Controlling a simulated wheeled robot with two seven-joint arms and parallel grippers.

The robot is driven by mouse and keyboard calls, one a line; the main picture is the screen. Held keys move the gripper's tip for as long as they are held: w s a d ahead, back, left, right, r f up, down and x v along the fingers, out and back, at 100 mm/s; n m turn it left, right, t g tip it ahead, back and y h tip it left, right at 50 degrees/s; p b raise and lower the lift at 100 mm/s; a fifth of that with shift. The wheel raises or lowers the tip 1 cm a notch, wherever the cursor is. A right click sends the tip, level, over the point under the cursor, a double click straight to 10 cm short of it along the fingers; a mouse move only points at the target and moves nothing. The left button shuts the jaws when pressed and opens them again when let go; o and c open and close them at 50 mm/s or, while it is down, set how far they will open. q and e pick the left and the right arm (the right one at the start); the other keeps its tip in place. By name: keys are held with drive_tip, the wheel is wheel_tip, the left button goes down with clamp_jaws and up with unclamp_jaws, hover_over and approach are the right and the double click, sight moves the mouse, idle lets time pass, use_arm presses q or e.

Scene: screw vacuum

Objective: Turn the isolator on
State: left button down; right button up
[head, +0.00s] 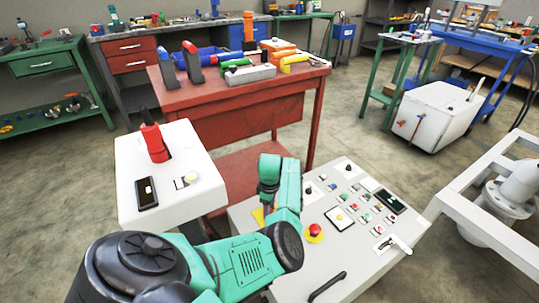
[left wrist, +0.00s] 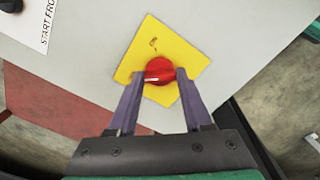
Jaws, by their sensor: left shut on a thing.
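The isolator is a round red knob (left wrist: 158,71) on a yellow diamond-shaped plate (left wrist: 190,62), set in a pale panel. My left gripper (left wrist: 160,76) is shut on the knob, with one purple-grey finger on each side of it. A short white mark on the knob lies roughly level in the left wrist view, and a small dark symbol is printed on the plate above it. In the head view a sliver of the yellow plate (head: 258,216) shows at the left edge of the grey control panel (head: 268,235). My arm hides the knob there. My right gripper is not in view.
The control panel also carries a red emergency button (head: 315,230), several small buttons, a screen (head: 391,201) and a black handle (head: 327,286). A white box with a red handle (head: 154,142) stands to the left. A red workbench (head: 245,103) with tools stands behind.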

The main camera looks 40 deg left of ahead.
use_arm(q)
drive_tip(key=m+p, duration=0.2)
drive_tip(key=m, duration=0.1)
drive_tip(key=m+p, duration=0.3)
drive_tip(key=shift+s+r+m, duration=0.1)
drive_tip(key=shift+r+m, duration=0.1)
drive_tip(key=shift+m, duration=0.2)
drive_tip(key=m+p, duration=0.2)
drive_tip(key=m, duration=0.2)
drive_tip(key=shift+f+m, duration=0.1)
drive_tip(key=shift+m, duration=0.2)
drive_tip(key=m+p, duration=0.1)
drive_tip(key=m, duration=0.4)
drive_tip(key=shift+f+p, duration=0.1)
drive_tip(key=shift+p, duration=0.2)
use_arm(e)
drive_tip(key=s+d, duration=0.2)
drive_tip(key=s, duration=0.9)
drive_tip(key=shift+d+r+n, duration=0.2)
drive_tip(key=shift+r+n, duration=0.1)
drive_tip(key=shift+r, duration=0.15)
use_arm(q)
drive_tip(key=shift+m, duration=0.3)
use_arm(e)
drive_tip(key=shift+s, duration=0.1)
use_arm(q)
drive_tip(key=shift+c, duration=1.6)
unclamp_jaws()
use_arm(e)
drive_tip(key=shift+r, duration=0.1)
